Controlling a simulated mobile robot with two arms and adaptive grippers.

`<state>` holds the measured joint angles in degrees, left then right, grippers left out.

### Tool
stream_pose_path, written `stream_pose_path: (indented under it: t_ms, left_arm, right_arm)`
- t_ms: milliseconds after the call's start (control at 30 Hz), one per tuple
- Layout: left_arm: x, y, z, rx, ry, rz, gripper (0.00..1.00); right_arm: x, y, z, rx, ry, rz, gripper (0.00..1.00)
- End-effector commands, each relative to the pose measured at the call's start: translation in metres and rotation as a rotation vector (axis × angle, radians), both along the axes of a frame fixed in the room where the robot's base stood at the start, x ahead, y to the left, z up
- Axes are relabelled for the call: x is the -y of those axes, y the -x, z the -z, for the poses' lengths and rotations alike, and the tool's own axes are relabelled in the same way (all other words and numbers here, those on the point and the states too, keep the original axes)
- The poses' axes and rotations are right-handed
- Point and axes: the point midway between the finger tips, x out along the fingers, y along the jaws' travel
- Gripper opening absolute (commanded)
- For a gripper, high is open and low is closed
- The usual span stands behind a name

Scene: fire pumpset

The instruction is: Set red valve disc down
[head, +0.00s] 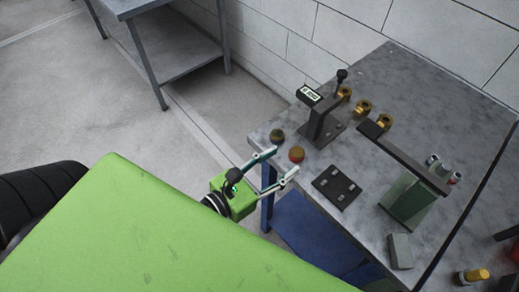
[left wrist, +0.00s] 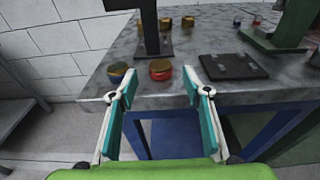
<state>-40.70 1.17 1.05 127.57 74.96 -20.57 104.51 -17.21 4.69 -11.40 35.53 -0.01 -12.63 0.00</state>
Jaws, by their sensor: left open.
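The red valve disc (head: 296,154), brass-topped with a red lower rim, sits on the grey table top (head: 375,85) near its front left corner. In the left wrist view the red disc (left wrist: 160,70) appears beyond and between the fingertips. My left gripper (head: 285,161) is open and empty, at the table's edge just short of the red disc, with a gap visible in the left wrist view. A second disc with a dark blue rim (head: 277,136) stands beside the red one, also seen in the left wrist view (left wrist: 118,71). My right gripper is not in view.
A dark post stand with a label (head: 320,125) is behind the discs. Several brass parts (head: 363,107) lie beyond it. A black plate (head: 337,187), a green stand (head: 408,203) and a grey block (head: 401,251) are to the right. Another metal table (head: 180,55) stands far left.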

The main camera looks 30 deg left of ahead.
Motion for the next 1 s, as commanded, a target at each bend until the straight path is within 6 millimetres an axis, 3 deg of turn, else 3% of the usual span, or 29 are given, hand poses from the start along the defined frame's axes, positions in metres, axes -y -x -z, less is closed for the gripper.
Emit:
stream_pose_path:
  t_ms: [200, 400, 867, 967, 1000]
  left_arm:
    - [-0.013, 0.038, 0.000, -0.004, -0.002, 0.002, 0.44]
    - [-0.021, 0.060, -0.005, -0.002, -0.001, 0.001, 0.44]
    - [-0.025, 0.069, -0.011, 0.000, -0.002, 0.001, 0.44]
    - [-0.026, 0.069, 0.006, -0.010, -0.052, 0.005, 0.44]
    - [-0.028, 0.068, 0.021, -0.020, -0.099, 0.010, 0.44]
  right_arm:
    - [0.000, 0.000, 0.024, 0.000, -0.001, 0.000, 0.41]
    - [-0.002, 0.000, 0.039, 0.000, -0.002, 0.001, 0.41]
    - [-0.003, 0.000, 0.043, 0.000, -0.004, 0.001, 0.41]
    - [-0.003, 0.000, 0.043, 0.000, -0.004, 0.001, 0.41]
    - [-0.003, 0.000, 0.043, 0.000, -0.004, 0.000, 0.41]
